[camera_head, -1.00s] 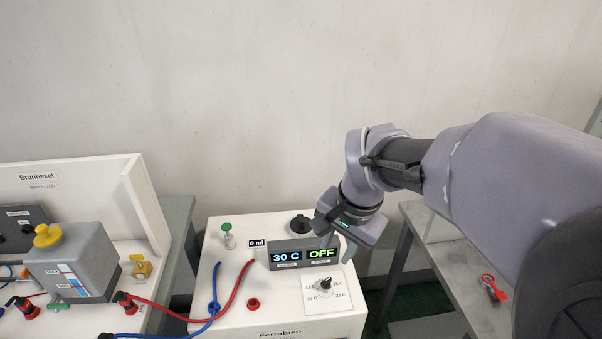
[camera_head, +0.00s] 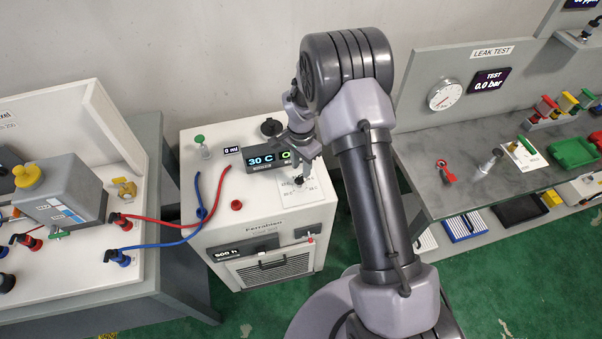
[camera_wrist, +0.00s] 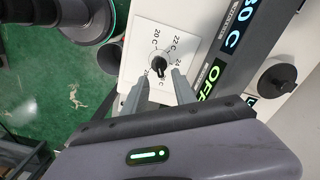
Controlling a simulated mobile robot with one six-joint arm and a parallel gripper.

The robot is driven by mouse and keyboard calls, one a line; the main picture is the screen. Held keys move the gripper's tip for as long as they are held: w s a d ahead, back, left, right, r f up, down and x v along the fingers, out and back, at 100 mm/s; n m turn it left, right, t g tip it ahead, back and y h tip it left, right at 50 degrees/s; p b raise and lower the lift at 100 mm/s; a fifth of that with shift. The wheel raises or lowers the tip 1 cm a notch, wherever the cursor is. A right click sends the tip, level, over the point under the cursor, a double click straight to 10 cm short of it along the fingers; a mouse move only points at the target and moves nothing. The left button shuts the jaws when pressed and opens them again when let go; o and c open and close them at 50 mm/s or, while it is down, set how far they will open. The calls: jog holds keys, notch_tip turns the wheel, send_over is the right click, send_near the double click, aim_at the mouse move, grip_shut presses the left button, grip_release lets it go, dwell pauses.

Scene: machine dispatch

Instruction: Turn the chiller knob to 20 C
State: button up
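The chiller (camera_head: 225,228) is a white box with a display (camera_head: 262,160) reading 30 C; beside it the wrist view shows OFF. Its small black knob (camera_head: 298,180) sits on a white dial plate on top. In the wrist view the knob (camera_wrist: 159,62) is ringed by temperature marks, with 20 C, 22 C and 24 legible; the lowest mark is partly hidden. Its exact pointing is hard to tell. My gripper (camera_head: 303,164) is over the plate. In the wrist view my gripper (camera_wrist: 160,77) is open, its fingers spread to either side just short of the knob, apparently not touching it.
A black cap (camera_head: 270,127) and a green-topped fitting (camera_head: 200,141) stand on the chiller top. Red and blue hoses (camera_head: 165,243) run left to the neighbouring bench. At right is a leak-test bench (camera_head: 450,190) with a red-handled item (camera_head: 446,172). Green floor is free in front.

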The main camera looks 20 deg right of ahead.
aim_at(301, 175)
jog(key=shift+f, duration=1.8)
jog(key=shift+c, duration=0.4)
grip_shut()
